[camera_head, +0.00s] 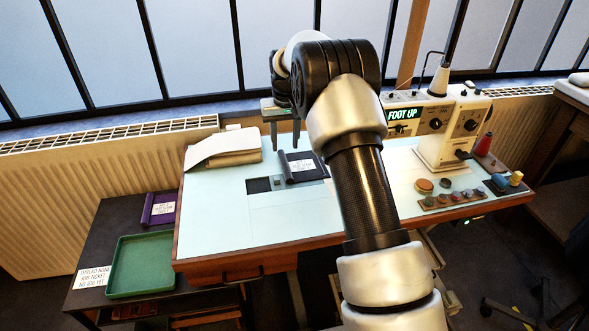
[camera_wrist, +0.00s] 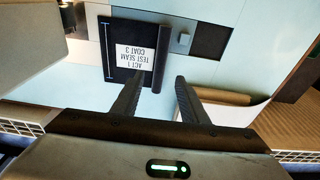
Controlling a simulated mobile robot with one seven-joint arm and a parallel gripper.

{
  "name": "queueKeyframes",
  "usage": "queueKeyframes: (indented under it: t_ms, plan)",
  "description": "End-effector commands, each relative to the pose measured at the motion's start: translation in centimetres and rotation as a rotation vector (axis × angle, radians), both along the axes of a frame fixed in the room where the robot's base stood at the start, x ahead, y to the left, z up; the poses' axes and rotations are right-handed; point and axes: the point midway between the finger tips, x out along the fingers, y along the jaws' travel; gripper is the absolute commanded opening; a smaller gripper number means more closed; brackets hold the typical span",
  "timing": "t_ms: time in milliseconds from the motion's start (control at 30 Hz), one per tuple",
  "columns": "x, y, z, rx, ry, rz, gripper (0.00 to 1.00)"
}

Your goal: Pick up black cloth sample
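The black cloth sample (camera_head: 303,164) lies on the pale table top, with a white label and a rolled edge. In the wrist view the black cloth sample (camera_wrist: 121,45) shows its label, which reads ACT 1 TEST SEAM COAT 3 upside down. My gripper (camera_head: 285,144) hangs over the table near the cloth's rolled edge.
A dark strip with a small grey block (camera_head: 277,182) lies beside the cloth. Folded cream fabric (camera_head: 222,147) is at the back left. A sewing machine (camera_head: 455,125) stands right, with buttons and spools. A green tray (camera_head: 140,264) and purple roll (camera_head: 160,209) sit on the lower left table.

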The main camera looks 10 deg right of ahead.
Motion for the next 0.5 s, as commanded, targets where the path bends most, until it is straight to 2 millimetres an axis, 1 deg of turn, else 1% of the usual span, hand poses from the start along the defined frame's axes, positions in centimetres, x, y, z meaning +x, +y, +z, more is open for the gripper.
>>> queueKeyframes:
  t_ms: [33,100,367,500]
  plan:
    - [0.1,0.0,-1.1,0.0,0.003,0.0,0.4]
    - [0.2,0.0,-1.8,0.0,0.001,0.0,0.4]
    - [0.4,0.0,-3.3,0.0,0.001,0.0,0.4]
    - [0.4,0.0,-5.2,0.0,0.001,0.0,0.4]
